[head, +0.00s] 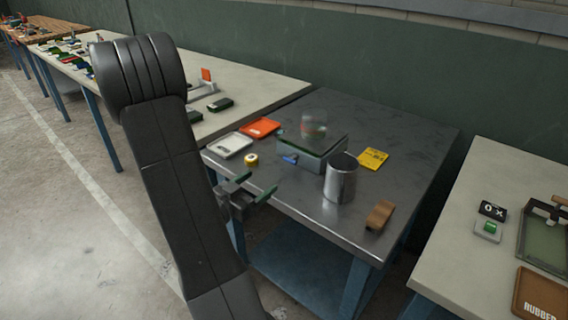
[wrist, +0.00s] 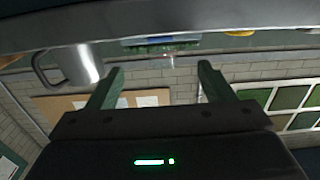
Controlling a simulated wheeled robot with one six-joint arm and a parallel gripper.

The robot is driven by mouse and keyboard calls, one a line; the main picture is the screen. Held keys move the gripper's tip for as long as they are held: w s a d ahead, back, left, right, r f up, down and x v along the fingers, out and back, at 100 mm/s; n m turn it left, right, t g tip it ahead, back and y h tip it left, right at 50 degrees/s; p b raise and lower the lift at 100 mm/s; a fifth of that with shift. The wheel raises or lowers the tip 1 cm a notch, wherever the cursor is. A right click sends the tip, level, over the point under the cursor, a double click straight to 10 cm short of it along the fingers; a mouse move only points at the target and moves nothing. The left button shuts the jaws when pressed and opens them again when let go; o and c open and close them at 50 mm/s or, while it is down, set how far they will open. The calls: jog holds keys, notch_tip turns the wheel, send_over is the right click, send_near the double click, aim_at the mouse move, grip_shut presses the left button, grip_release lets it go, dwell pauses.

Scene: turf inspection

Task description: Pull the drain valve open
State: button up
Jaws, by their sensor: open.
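The drain valve appears to be the small blue handle (head: 290,159) on the near side of a grey box (head: 297,158) on the dark metal table (head: 390,115). A clear cylinder (head: 314,127) with something reddish and green low in it stands on the box's dark top. My gripper (head: 254,187) is open and empty at the table's front-left edge, in front of the handle and apart from it. The wrist view looks inverted; my open fingers (wrist: 161,70) show there with a blue-and-green part (wrist: 160,41) beyond them. I cannot tell whether that is the valve.
A metal mug (head: 341,180) stands right of the box, with a wooden block (head: 380,215) nearer the edge. A yellow roll (head: 252,160), white scale (head: 231,145) and orange tray (head: 260,127) lie left. A yellow card (head: 373,158) lies right. Clear floor lies in front.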

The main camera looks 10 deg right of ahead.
aim_at(288, 161)
jog(key=p+x, duration=0.1)
jog(key=x, duration=1.1)
